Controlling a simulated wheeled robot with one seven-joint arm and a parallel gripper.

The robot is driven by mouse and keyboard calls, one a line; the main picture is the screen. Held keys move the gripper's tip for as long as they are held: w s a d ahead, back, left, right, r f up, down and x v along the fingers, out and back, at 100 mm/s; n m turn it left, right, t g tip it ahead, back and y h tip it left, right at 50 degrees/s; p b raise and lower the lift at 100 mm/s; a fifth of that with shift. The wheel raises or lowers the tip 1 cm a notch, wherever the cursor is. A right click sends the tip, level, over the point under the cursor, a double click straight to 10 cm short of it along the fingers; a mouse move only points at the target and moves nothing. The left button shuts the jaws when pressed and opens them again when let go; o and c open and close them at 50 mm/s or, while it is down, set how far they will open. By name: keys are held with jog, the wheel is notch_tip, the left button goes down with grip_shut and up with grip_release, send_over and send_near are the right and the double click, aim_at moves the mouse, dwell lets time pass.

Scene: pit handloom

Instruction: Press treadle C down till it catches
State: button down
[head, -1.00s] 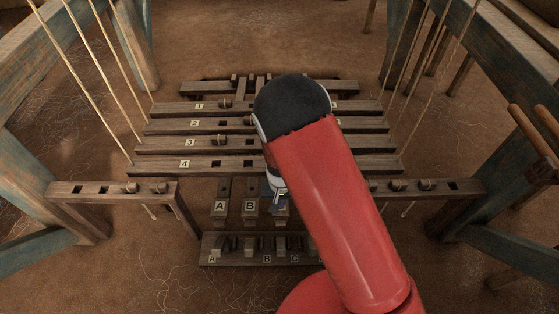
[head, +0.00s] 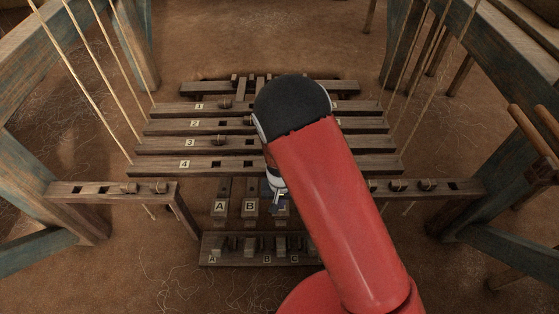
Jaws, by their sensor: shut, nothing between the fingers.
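Treadle A (head: 220,208) and treadle B (head: 250,207) show side by side in the head view, below the numbered bars. Treadle C (head: 281,214) is to the right of B, mostly hidden by my gripper and arm. My gripper (head: 276,206) is shut and empty, pointing down over treadle C's front end. I cannot tell whether it touches the treadle. The catch board (head: 225,257) lies in front of the treadles, with slots lettered A, B and C. I cannot tell from here whether treadle C is held in its catch.
Bars numbered 1 to 4, such as bar 4 (head: 221,164), cross above the treadles. Side rails stand at left (head: 98,189) and right (head: 450,187). Cords hang on both sides. The earth floor in front is clear.

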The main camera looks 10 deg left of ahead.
aim_at(280, 213)
jog(key=shift+f, duration=0.1)
dwell(0.4)
notch_tip(280, 213, down, 12)
jog(key=b, duration=0.9)
dwell(0.7)
jog(key=shift+r, duration=0.25)
jog(key=shift+r+p, duration=1.85)
jog(key=shift+r, duration=0.55)
jog(key=shift+s, duration=0.1)
